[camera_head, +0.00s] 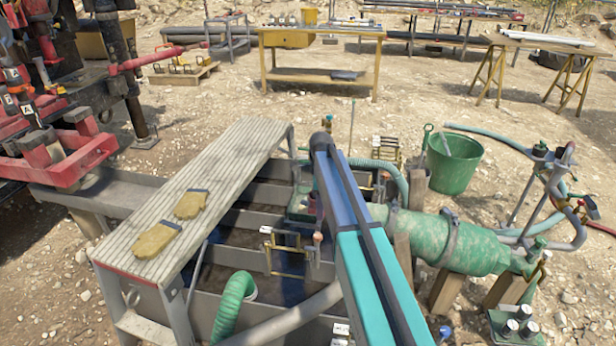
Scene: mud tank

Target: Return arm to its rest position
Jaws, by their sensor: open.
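My arm shows as a long blue and teal link rising from the bottom edge to a dark joint near the picture's centre. It reaches over the mud tank (215,290), which has grey steel walls and dark liquid between its dividers. I cannot make out my gripper; the end of the arm beyond the dark joint is hidden or not distinct. No held object shows.
A ribbed walkway (225,165) with yellow gloves (157,239) lies left of the arm. A green pump (455,243) and green bucket (455,162) stand to the right. A red rig (60,150) is at the left. A yellow workbench (320,75) stands behind on open ground.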

